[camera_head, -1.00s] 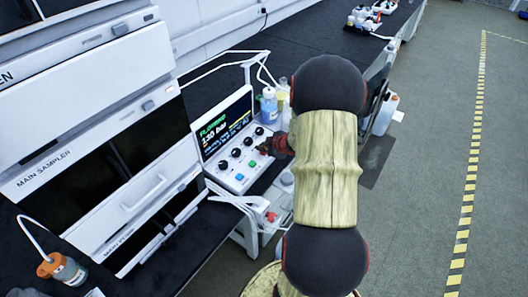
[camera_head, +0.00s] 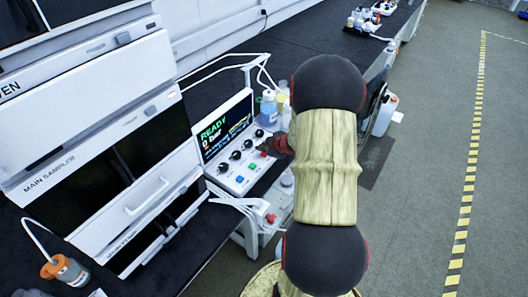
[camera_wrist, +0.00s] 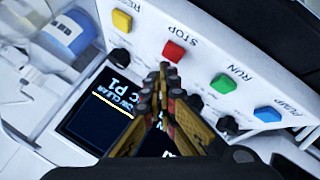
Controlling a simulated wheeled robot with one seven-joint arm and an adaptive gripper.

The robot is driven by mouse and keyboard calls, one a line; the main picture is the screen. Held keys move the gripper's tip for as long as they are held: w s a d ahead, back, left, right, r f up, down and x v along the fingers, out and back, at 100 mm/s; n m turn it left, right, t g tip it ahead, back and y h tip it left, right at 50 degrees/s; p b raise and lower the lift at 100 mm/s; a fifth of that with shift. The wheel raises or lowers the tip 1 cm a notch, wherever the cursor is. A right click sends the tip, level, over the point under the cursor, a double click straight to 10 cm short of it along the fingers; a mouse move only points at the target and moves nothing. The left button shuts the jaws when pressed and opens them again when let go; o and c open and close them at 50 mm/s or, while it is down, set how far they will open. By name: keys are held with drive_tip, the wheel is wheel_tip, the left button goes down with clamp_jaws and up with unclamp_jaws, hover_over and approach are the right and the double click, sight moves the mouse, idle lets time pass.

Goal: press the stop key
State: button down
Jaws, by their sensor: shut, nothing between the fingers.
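The red STOP key (camera_wrist: 173,51) shows uncovered in the wrist view on the white control panel (camera_wrist: 195,65). My gripper (camera_wrist: 165,72) is shut and empty, its fingertips just below the key in that view. I cannot tell whether they touch it. The yellow key (camera_wrist: 121,20) is on one side of STOP; the green RUN key (camera_wrist: 221,83) and blue PUMP key (camera_wrist: 267,113) are on the other. In the head view my gripper (camera_head: 267,146) is at the panel's right end, and the panel's screen (camera_head: 222,124) reads READY and 0 bar.
Black knobs (camera_wrist: 195,103) line the panel between keys and screen. Bottles (camera_head: 269,106) stand just behind the panel. A small box with a red button (camera_head: 270,218) sits in front. The large white sampler unit (camera_head: 60,170) fills the left. The floor at right is open.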

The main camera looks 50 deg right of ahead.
sight(263, 155)
drive_tip(key=shift+r, duration=0.2)
wheel_tip(263, 155, up, 5)
drive_tip(key=p, duration=0.5)
drive_tip(key=shift+f, duration=0.1)
idle(0.9)
